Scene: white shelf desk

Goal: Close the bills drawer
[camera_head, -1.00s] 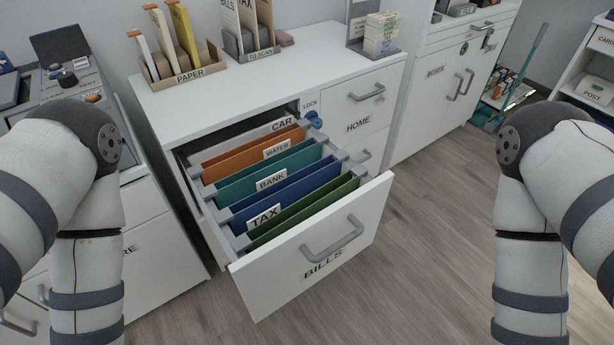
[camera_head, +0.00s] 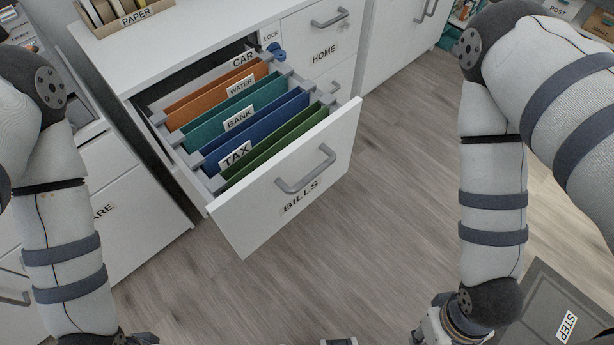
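The bills drawer (camera_head: 235,213) stands pulled well out of the white desk (camera_head: 190,40). Its front carries a grey bar handle (camera_head: 306,170) and the label BILLS. Orange, teal, blue and green hanging folders fill it, with tabs reading CAR, WATER, BANK and TAX. My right arm comes down on the right, and its wrist end shows at the bottom edge; its fingers cannot be made out. My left arm comes down on the left, and its gripper is below the picture. Neither arm touches the drawer. A small grey piece at the bottom centre is cut off.
A blue lock knob (camera_head: 275,50) sits beside the LOCK label above the drawer. The HOME drawer (camera_head: 318,33) is shut. A dark grey STEP block (camera_head: 535,300) lies at lower right. The wooden floor (camera_head: 330,260) before the drawer is clear.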

